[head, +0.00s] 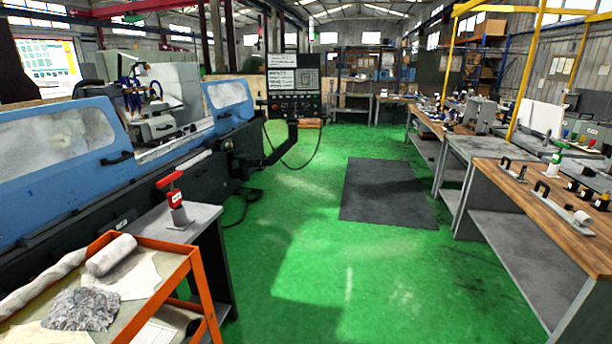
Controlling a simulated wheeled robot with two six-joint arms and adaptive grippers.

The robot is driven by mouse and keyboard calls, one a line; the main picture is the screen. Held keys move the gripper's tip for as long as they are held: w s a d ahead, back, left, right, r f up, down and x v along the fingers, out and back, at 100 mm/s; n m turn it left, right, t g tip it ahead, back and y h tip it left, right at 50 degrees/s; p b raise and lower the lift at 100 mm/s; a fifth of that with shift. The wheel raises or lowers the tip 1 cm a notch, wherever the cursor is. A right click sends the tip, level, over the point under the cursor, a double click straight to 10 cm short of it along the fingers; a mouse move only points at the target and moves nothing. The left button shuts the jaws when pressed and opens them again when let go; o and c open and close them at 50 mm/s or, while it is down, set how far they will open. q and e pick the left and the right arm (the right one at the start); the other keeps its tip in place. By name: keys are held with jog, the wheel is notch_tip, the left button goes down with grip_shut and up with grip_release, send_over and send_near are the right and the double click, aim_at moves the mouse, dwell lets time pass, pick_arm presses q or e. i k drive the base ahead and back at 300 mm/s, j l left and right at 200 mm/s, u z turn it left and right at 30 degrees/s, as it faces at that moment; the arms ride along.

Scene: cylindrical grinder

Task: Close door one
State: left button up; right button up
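The cylindrical grinder has two blue sliding doors with cloudy windows. The nearer blue door (45,200) fills the left side of the head view, with a black handle (117,158) near its right edge. The farther blue door (229,96) is at the machine's right end, with a small dark handle (224,115). A wide gap between the doors leaves the grinder interior (160,115) exposed. I cannot tell from any marking which is door one. Neither of my grippers is in view.
An orange cart (205,290) with rolls and rags, and a grey table (200,217) with a red-topped bottle (175,205), stand before the machine. A control panel (294,85) hangs by its far end. Workbenches (545,195) line the right. The green floor (330,255) between is clear, with a dark mat (385,190).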

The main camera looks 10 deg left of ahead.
aim_at(28, 147)
jog(key=i, duration=0.5)
jog(key=i+u, duration=0.15)
jog(key=i, duration=0.4)
jog(key=i+l, duration=0.1)
jog(key=i, duration=0.4)
jog(key=i+l+u, duration=0.15)
jog(key=i, duration=0.4)
jog(key=i+l, duration=0.1)
jog(key=i, duration=0.4)
jog(key=i+l+u, duration=0.1)
jog(key=i, duration=0.45)
jog(key=i+j+u, duration=0.25)
jog(key=i+u, duration=0.6)
jog(key=i, duration=0.15)
jog(key=i+u, duration=0.45)
jog(key=i+l+u, duration=0.45)
jog(key=i+j, duration=0.1)
